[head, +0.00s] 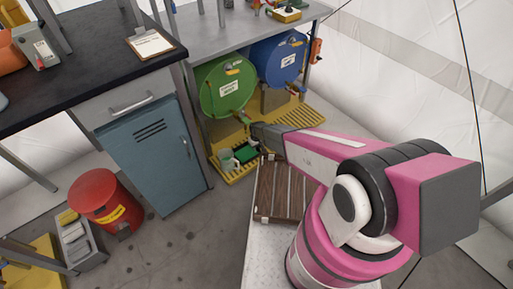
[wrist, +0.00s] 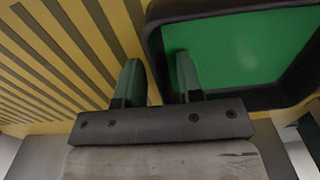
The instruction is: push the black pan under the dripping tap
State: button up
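The black pan (wrist: 283,97) fills the upper right of the wrist view, with a flat green inside. In the head view the pan (head: 246,154) is small and partly hidden, low on the yellow grating. My gripper (wrist: 159,60) has two dark green fingers standing apart. The pan's left wall runs up between them, and the right finger overlaps the green inside. I cannot tell whether either finger touches the pan. A green drum (head: 222,88) and a blue drum (head: 277,60) with taps lie above the grating. Drips are too small to make out.
A slatted wooden board (head: 275,190) lies nearer my base. A blue cabinet (head: 155,155) and red bin (head: 103,203) stand left. The floor between is clear.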

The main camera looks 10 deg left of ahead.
jog(key=shift+r, duration=0.1)
notch_tip(320, 180, up, 7)
jog(key=shift+s+d+f, duration=0.1)
jog(key=shift+f, duration=0.05)
jog(key=shift+r, duration=0.6)
dwell(0.3)
